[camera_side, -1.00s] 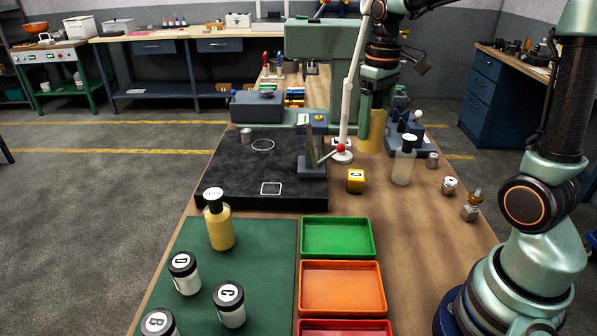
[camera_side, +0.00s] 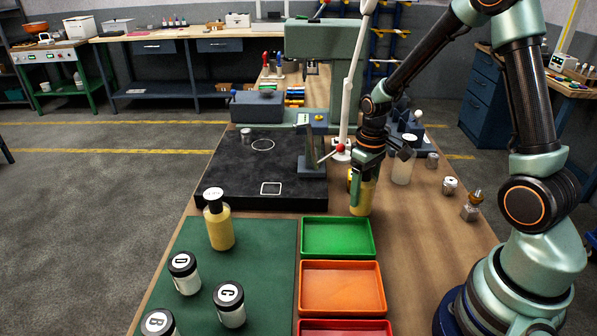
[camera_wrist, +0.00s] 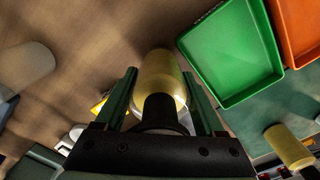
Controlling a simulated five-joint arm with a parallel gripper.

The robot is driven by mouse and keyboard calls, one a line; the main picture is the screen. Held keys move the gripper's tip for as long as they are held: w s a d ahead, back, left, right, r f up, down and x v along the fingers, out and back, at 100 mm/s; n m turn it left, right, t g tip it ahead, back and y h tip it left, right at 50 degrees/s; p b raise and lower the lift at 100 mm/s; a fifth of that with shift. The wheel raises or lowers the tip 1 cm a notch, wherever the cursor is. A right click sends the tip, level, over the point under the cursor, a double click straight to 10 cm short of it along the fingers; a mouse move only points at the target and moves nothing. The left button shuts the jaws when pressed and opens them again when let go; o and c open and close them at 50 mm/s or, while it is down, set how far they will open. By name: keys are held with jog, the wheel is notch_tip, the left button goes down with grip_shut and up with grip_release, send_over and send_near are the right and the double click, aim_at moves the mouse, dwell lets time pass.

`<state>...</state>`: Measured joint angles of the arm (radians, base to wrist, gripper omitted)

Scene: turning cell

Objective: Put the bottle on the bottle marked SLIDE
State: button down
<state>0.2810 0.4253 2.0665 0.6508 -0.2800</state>
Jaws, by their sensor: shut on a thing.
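In the wrist view the held bottle (camera_wrist: 160,70) sits between both fingers. I cannot tell whether its base touches the bench. A second yellow bottle (camera_side: 220,231) stands upright on the green mat at the left. Its dark cap has a white label on top; the lettering is too small to read. That bottle also shows at the lower right of the wrist view (camera_wrist: 288,147), apart from my gripper.
The green tray (camera_side: 370,238) and orange tray (camera_side: 381,285) lie between the two bottles and in front. Jars marked D (camera_side: 185,278), C (camera_side: 229,309) and B (camera_side: 158,323) stand on the mat (camera_side: 267,257). A dark plate (camera_side: 229,176) lies behind the mat.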

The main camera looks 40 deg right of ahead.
jog(key=shift+f, duration=0.45)
grip_release()
jog(key=shift+f, duration=0.15)
notch_tip(320, 180, up, 12)
jog(key=shift+f, duration=0.2)
jog(key=shift+a+r, duration=0.2)
jog(key=shift+r, duration=0.4)
jog(key=s+a+r+t, duration=0.5)
jog(key=s+a+r, duration=0.2)
jog(key=a, duration=0.3)
jog(key=shift+r+t, duration=0.3)
jog(key=shift+r, duration=0.45)
